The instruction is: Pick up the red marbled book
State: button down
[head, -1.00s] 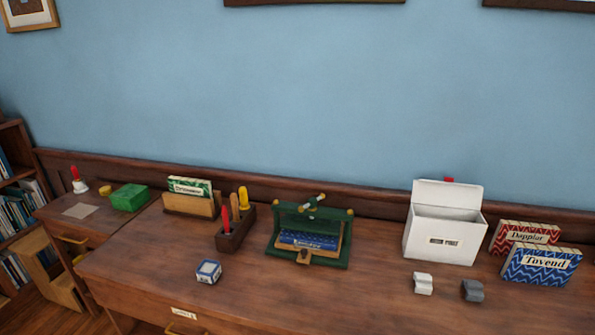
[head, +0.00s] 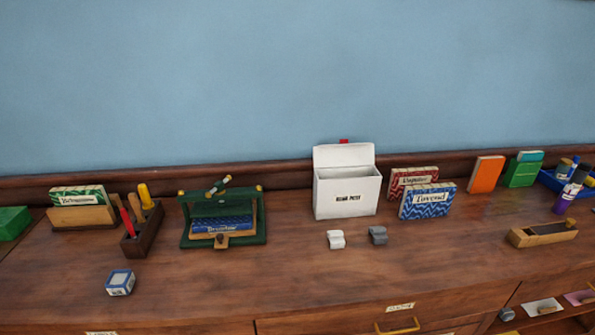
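The red marbled book (head: 402,180) stands upright on the wooden desk, right of the white box and in the back part of the desktop. Its label is partly hidden. A blue marbled book (head: 428,203) stands just in front of it and covers its lower right part. My gripper is not in the head view.
A white lidded box (head: 346,193) stands close left of the books. A white block (head: 336,239) and a grey block (head: 378,235) lie in front. An orange book (head: 487,174) and a wooden tray (head: 541,235) are to the right. The front middle of the desk (head: 260,285) is clear.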

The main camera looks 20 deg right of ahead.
aim_at(399, 177)
jog(key=i+l+z, duration=0.1)
jog(key=i+z, duration=0.15)
jog(key=i, duration=0.25)
jog(key=i+z, duration=0.3)
jog(key=i, duration=0.15)
